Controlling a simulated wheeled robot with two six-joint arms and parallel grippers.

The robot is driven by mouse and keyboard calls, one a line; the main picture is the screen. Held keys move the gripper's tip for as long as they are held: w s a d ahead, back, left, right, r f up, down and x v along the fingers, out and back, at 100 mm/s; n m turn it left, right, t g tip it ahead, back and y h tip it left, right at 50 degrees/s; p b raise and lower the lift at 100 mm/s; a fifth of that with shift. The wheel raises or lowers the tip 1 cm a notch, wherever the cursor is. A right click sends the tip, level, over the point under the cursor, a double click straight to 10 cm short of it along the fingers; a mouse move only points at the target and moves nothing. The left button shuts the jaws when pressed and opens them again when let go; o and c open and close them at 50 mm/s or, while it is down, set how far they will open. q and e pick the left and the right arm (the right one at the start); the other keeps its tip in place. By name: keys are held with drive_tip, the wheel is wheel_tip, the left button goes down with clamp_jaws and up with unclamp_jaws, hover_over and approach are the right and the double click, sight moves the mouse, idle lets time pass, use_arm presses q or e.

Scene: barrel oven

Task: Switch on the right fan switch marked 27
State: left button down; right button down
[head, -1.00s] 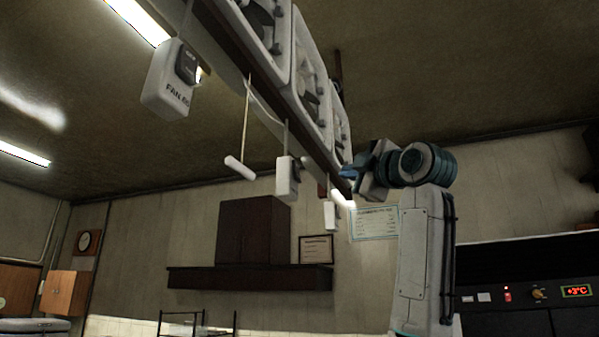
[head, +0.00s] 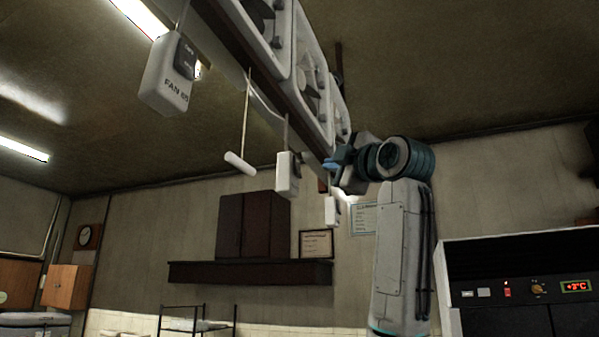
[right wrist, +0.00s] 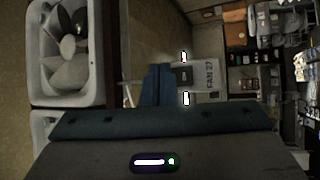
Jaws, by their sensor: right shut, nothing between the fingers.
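The switch box marked FAN 27 (right wrist: 208,76) is white with a dark rocker (right wrist: 182,76) and shows sideways in the right wrist view. My right gripper (right wrist: 157,85) is shut and empty, its blue fingertips just left of the rocker there. I cannot tell whether they touch the box. In the head view my right gripper (head: 335,161) is raised by the fan row. Two small white switch boxes hang near it, a nearer one (head: 288,175) and a farther one (head: 332,210). Their labels are too small to read. My left gripper is out of view.
Another hanging box marked FAN 65 (head: 166,80) is nearer at upper left. A white pull handle (head: 240,163) hangs on a cord. Framed fans (head: 310,75) run along the ceiling rail.

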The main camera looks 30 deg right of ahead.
drive_tip(key=shift+w+a+f, duration=0.2)
drive_tip(key=shift+w+a, duration=1)
drive_tip(key=shift+w, duration=0.2)
drive_tip(key=shift+w, duration=0.1)
idle(1.0)
drive_tip(key=shift+w+a, duration=0.3)
drive_tip(key=shift+w+a+f, duration=0.1)
drive_tip(key=shift+w+a, duration=0.05)
drive_tip(key=shift+w, duration=0.05)
idle(0.8)
drive_tip(key=shift+s, duration=0.1)
drive_tip(key=shift+s+d, duration=0.55)
drive_tip(key=s+d, duration=0.1)
drive_tip(key=s, duration=0.1)
drive_tip(key=s+d+b, duration=0.1)
drive_tip(key=d, duration=0.1)
drive_tip(key=shift+s+r, duration=0.35)
drive_tip(key=shift+r, duration=0.05)
